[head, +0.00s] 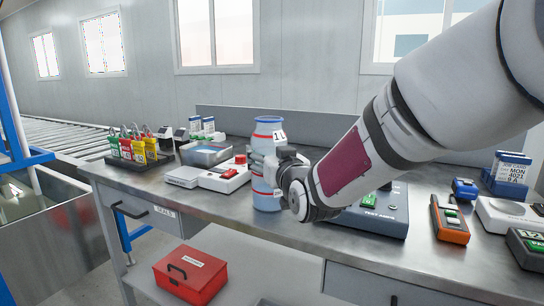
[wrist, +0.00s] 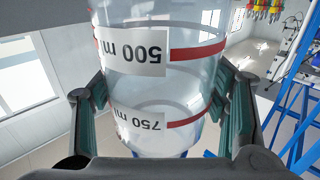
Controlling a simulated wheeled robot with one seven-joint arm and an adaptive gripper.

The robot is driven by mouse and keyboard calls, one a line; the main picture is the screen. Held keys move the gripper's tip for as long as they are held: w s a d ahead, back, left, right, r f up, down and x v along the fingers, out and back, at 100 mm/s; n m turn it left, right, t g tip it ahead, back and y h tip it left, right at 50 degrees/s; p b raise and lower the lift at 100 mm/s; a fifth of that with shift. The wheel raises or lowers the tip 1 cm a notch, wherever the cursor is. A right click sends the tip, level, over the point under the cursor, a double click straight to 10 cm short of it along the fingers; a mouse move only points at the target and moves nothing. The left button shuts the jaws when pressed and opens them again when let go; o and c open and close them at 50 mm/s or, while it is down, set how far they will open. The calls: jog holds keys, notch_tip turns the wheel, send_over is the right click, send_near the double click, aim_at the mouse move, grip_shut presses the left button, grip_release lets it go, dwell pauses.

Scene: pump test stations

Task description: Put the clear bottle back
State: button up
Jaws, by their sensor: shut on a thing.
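The clear bottle (head: 266,192) is in the middle of the head view, upright, with bluish see-through walls, red bands and a blue rim at the top. My gripper (head: 268,165) comes from the right and is shut around the bottle's middle, hiding part of it. In the wrist view the bottle (wrist: 150,85) fills the space between my two fingers, its "500 ml" and "750 ml" labels appearing upside down. The bottle's lower end is over the front part of the metal bench (head: 170,187). I cannot tell whether it touches the bench.
Left of the bottle are a white box with a red button (head: 226,177), a metal tray (head: 206,153) and several coloured padlocks on a rack (head: 137,150). A grey test bench unit (head: 385,212) and an orange meter (head: 449,220) stand right. A red toolbox (head: 190,275) sits below.

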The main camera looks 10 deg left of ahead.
jog(key=o, duration=1.5)
jog(key=shift+f, duration=0.1)
jog(key=shift+o, duration=1.2)
jog(key=shift+r, duration=0.2)
